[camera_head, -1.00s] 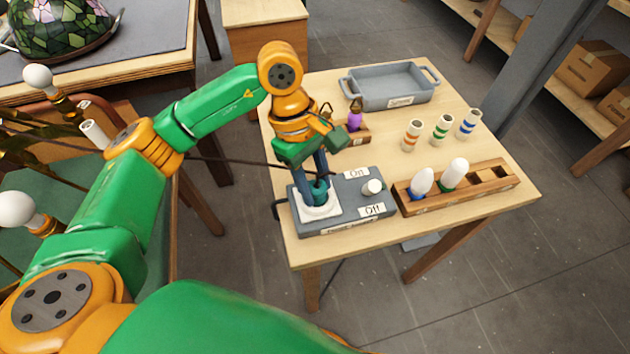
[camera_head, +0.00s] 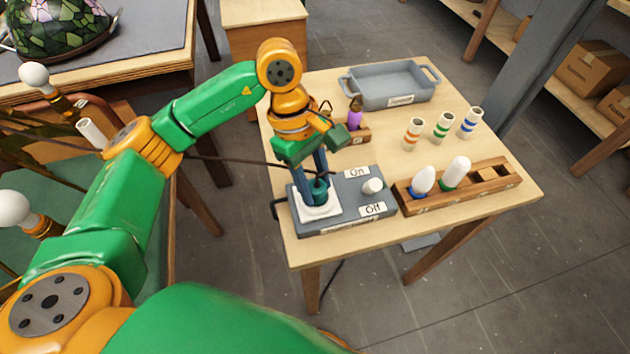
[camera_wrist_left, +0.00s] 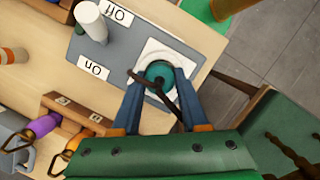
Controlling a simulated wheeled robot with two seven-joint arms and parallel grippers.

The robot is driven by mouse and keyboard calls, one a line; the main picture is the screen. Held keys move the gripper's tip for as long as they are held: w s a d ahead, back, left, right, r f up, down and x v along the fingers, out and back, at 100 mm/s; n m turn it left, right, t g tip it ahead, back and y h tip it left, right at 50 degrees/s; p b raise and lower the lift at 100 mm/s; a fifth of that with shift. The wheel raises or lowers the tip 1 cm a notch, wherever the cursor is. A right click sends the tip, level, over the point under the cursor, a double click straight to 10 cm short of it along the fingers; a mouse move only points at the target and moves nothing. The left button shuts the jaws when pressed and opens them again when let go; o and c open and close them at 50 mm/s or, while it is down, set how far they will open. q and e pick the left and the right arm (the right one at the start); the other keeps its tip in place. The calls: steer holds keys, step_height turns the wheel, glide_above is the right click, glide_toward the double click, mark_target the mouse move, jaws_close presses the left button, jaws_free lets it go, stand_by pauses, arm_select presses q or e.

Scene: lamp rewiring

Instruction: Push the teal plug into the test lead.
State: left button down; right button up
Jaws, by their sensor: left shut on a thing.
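The teal plug (camera_head: 320,191) is over the white square socket (camera_head: 323,211) on the left part of the grey switch box (camera_head: 352,222). I take this socket to be the test lead. The plug looks upright and low against it; the exact depth cannot be told. A brown cord runs from the plug leftward past my arm. My left gripper (camera_head: 316,188) points down with its blue fingers on both sides of the plug, shut on it. In the left wrist view the round teal plug (camera_wrist_left: 158,72) sits between the fingertips over the white plate (camera_wrist_left: 176,58). My right gripper is out of view.
The box has a white knob (camera_head: 372,186) between On and Off labels. A wooden rack (camera_head: 455,187) with two bulbs stands to its right. Several striped sleeves, a purple piece (camera_head: 355,115) and a grey tray (camera_head: 388,87) are behind.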

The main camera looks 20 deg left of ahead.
arm_select(q)
steer(key=shift+c, duration=1.8)
jaws_free()
